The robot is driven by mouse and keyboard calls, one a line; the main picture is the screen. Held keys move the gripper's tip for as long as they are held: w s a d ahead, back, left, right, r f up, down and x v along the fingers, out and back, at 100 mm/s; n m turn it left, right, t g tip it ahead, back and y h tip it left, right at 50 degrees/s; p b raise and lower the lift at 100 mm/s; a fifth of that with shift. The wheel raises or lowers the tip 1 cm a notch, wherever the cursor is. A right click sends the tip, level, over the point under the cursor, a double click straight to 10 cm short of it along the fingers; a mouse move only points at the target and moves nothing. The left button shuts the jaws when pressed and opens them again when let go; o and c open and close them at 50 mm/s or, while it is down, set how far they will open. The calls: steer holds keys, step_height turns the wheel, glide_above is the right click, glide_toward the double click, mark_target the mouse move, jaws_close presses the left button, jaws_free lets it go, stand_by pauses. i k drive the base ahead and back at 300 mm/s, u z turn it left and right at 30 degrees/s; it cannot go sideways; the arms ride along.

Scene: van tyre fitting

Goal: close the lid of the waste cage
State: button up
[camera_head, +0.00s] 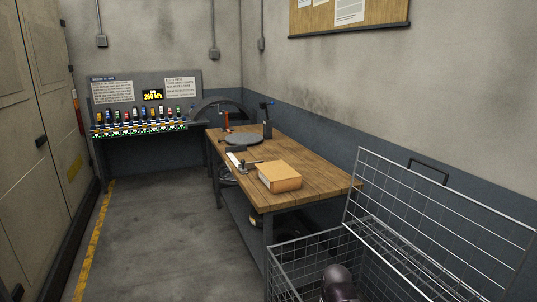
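The waste cage (300,262) is a wire-mesh bin at the bottom right, cut off by the picture's lower edge. Its lid (440,225) is a mesh panel that stands raised at the back and right side, so the cage is open. A dark handle (428,166) sits on the lid's upper edge. A dark, rounded, shiny shape (338,283) shows within the cage's outline at the bottom edge; I cannot tell if it is in the cage or in front of it.
A wooden workbench (325,200) stands just behind the cage, with an orange-brown box (279,176) and tools on it. A control panel (150,110) is at the back wall. A cabinet (30,130) lines the left. The concrete floor (165,235) between is clear.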

mark_target(526, 253)
steer(key=z, duration=0.3)
steer(key=k, duration=0.85)
steer(key=u, duration=0.25)
steer(key=i, duration=0.5)
steer(key=u, duration=0.05)
